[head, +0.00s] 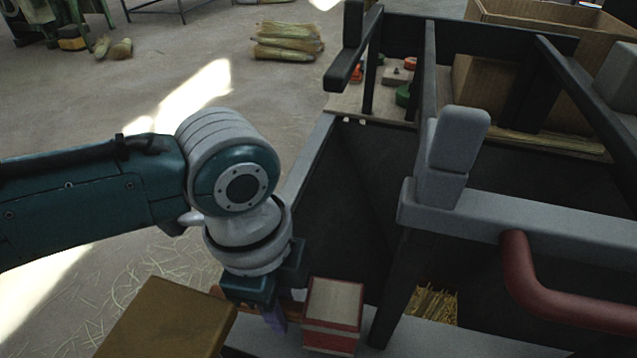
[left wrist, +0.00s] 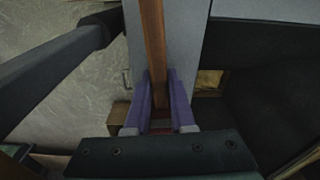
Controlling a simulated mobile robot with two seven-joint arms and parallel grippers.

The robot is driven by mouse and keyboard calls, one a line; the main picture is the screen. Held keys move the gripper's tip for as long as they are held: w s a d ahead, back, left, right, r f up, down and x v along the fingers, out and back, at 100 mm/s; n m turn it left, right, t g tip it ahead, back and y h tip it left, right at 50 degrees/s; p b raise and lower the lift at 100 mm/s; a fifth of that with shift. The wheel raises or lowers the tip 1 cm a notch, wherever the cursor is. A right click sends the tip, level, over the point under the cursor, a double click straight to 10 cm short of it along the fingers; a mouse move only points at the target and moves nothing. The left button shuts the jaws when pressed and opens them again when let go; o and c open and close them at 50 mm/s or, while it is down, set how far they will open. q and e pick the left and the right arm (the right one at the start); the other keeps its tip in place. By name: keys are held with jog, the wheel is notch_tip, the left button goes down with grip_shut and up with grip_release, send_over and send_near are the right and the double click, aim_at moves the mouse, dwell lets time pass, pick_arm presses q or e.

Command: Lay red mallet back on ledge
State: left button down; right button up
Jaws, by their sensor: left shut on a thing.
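The red mallet has a block-shaped head (head: 332,318) with red sides and a pale top, low in the middle of the head view. Its brown wooden handle (left wrist: 152,40) runs up the left wrist view. My left gripper (head: 274,316) points down beside the mallet head, and its purple fingers (left wrist: 159,100) are shut on the handle. The grey ledge (head: 400,340) runs along the bottom of the head view, under or just behind the mallet head. I cannot tell whether the mallet touches it. My right gripper is not in view.
A brown box-like block (head: 165,320) stands left of the gripper. A dark frame with upright posts (head: 402,280) and a curved red bar (head: 560,310) stands to the right. Straw (head: 432,302) lies inside the frame. Corn-like bundles (head: 287,42) lie on the floor behind.

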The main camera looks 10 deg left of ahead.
pick_arm(q)
jog(key=shift+f, duration=0.3)
jog(key=c, duration=0.7)
grip_release()
